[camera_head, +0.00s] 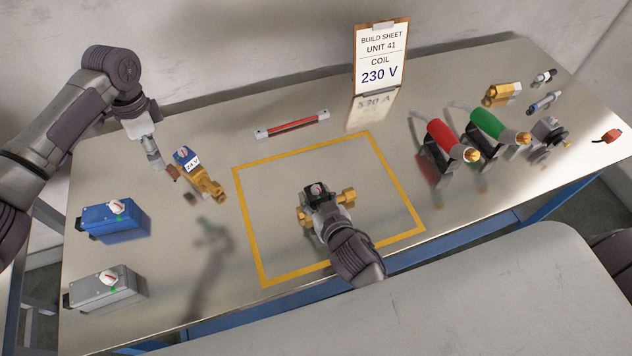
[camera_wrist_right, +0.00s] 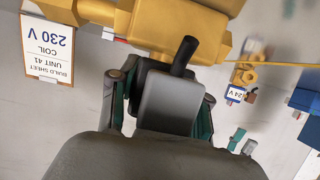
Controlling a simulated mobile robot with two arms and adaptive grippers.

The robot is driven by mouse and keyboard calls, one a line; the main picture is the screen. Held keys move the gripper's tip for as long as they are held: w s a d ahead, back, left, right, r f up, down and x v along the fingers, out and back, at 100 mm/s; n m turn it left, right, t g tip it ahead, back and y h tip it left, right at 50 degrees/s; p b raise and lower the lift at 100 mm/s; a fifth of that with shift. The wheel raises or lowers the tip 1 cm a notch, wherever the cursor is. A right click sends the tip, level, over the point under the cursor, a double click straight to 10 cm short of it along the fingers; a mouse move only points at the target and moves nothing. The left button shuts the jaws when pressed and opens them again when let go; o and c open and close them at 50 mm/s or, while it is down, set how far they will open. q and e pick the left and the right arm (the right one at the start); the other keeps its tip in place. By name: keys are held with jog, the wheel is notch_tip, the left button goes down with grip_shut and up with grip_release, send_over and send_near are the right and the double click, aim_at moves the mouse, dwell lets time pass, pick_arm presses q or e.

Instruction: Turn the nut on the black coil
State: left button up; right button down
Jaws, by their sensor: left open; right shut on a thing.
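The black coil (camera_head: 317,190) sits on a brass valve (camera_head: 347,196) inside the yellow outline, with a small round marking on top in the head view. My right gripper (camera_head: 326,213) is shut on the coil from the near side. In the right wrist view a dark grey block (camera_wrist_right: 170,105) with a black stem (camera_wrist_right: 185,55) lies between its fingers, against the brass body (camera_wrist_right: 160,25). The nut cannot be made out clearly. My left gripper (camera_head: 162,166) is open, beside a blue 24 V coil (camera_head: 185,158) on a brass valve, not around it.
A build sheet (camera_head: 380,60) reads "COIL 230 V". A blue box (camera_head: 112,219) and grey box (camera_head: 105,288) stand at the left. Red (camera_head: 447,138) and green (camera_head: 495,128) tools and brass fittings (camera_head: 502,94) lie at the right. A red-and-grey bar (camera_head: 293,124) lies behind the outline.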

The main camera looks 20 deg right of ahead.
pick_arm(q)
jog(key=s+d+r+m, duration=0.1)
jog(key=s+d+m, duration=0.1)
jog(key=d, duration=0.6)
jog(key=s+d+r+m, duration=0.1)
jog(key=s+d+m, duration=0.15)
jog(key=d, duration=0.55)
notch_tip(320, 180, up, 2)
jog(key=m+t, duration=0.1)
jog(key=m, duration=0.6)
send_over(316, 187)
jog(key=shift+n+h, duration=0.25)
jog(key=shift+h, duration=0.15)
notch_tip(316, 187, down, 11)
jog(key=shift+f, duration=0.1)
grip_shut()
